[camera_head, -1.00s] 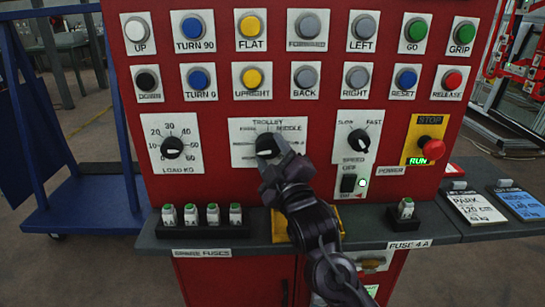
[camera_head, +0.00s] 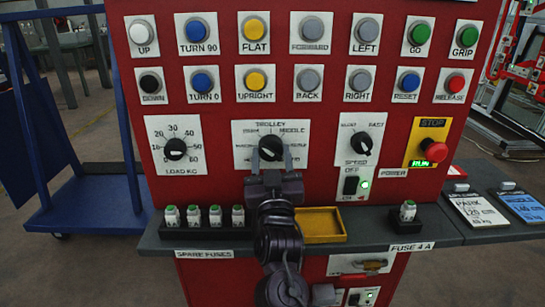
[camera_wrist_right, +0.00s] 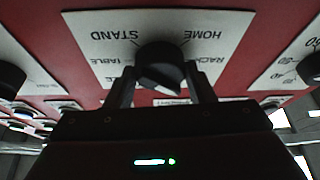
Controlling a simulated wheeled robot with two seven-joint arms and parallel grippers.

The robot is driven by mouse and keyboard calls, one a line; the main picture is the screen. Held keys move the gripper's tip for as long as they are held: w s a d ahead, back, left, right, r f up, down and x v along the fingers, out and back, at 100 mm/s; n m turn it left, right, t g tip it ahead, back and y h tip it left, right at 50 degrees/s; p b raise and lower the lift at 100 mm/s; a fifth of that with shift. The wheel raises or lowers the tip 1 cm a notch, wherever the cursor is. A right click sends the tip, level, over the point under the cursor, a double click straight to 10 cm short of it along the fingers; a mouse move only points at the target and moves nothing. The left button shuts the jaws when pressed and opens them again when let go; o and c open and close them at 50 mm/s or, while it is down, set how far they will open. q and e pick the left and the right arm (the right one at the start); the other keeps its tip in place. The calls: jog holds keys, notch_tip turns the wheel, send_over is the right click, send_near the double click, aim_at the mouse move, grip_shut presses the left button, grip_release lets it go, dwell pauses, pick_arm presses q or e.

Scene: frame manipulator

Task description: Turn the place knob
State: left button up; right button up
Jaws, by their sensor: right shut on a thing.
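The place knob (camera_head: 271,147) is a black round knob on a white plate in the middle of the red panel, with place names such as TROLLEY and MIDDLE around it. My right gripper (camera_head: 271,163) reaches up to it from below, with one finger on each side. In the right wrist view the knob (camera_wrist_right: 160,66) sits between the two fingers of the right gripper (camera_wrist_right: 161,88), shut on it. There the upside-down labels STAND, HOME, TABLE and RACK show. I cannot tell clearly which name the pointer faces. My left gripper is not in view.
The LOAD KG knob (camera_head: 176,149) is on the left and the SPEED knob (camera_head: 362,143) on the right. Push buttons fill the panel above, and the red STOP button (camera_head: 434,151) is at right. Spare fuses (camera_head: 205,216) and a yellow tray (camera_head: 321,225) sit on the ledge below.

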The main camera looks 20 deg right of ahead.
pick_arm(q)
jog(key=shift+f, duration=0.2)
pick_arm(e)
jog(key=shift+f+m+h, duration=0.1)
jog(key=shift+m+h, duration=0.3)
jog(key=shift+m, duration=0.4)
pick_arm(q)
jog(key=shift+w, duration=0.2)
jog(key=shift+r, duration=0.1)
pick_arm(e)
jog(key=o, duration=1)
jog(key=shift+a, duration=0.1)
jog(key=shift+s+a+f, duration=0.1)
jog(key=shift+s+f, duration=0.1)
jog(key=shift+s, duration=0.15)
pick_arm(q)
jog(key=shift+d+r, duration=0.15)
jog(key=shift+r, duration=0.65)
pick_arm(e)
jog(key=v, duration=0.7)
jog(key=shift+r, duration=0.15)
